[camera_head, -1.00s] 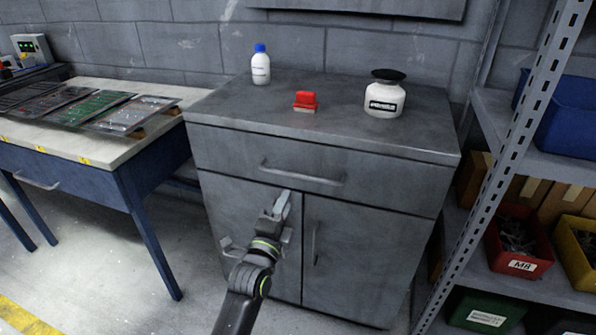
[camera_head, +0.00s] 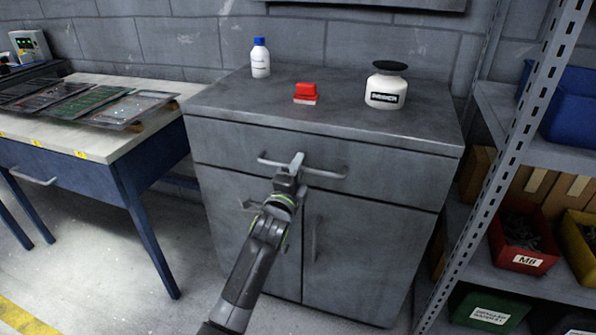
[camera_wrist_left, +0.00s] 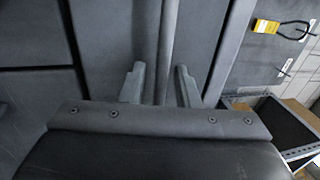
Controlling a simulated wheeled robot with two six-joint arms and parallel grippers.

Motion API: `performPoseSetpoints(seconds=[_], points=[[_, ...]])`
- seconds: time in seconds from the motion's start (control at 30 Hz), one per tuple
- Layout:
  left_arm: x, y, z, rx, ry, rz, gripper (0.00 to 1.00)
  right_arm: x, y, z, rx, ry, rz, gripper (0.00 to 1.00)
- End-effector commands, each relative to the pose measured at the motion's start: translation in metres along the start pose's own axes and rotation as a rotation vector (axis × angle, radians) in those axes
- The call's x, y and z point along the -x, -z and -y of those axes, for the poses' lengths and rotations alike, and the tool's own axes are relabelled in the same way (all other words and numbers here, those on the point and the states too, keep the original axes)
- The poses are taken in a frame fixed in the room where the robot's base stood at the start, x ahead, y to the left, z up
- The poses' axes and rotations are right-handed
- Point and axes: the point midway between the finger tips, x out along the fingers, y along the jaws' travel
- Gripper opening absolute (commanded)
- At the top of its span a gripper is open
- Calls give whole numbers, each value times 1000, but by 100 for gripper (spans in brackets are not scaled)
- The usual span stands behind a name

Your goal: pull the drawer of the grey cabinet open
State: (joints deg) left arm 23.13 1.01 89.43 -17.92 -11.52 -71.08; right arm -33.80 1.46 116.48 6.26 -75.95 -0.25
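The grey cabinet (camera_head: 250,205) stands against the wall, with one wide drawer (camera_head: 390,180) above two doors. The drawer front sits flush with the cabinet. Its bar handle (camera_head: 328,173) runs across the middle of the front. My left gripper (camera_head: 296,163) is at the handle, left of its middle, and hides part of it. In the left wrist view the two fingers (camera_wrist_left: 160,85) stand apart, with the handle bar (camera_wrist_left: 168,45) running between them and gaps showing on both sides. My right gripper is not in view.
On the cabinet top stand a blue-capped bottle (camera_head: 260,60), a red block-like item (camera_head: 305,93) and a white jar with a black lid (camera_head: 386,88). A workbench (camera_head: 100,150) is on the left, a shelf rack with bins (camera_head: 520,240) on the right. Floor shows between bench and cabinet.

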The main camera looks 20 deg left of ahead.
Motion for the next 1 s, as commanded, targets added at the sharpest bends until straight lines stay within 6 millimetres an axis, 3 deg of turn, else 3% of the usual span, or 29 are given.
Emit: performPoseSetpoints(seconds=[0.27, 0.5, 1.0], points=[[-2, 0, 0, 0, 0, 0, 29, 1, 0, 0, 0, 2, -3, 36], [-2, 0, 0, 0, 0, 0, 0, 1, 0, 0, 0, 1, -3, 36], [1, 0, 1, 0, -3, 0, 0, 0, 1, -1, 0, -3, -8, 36]])
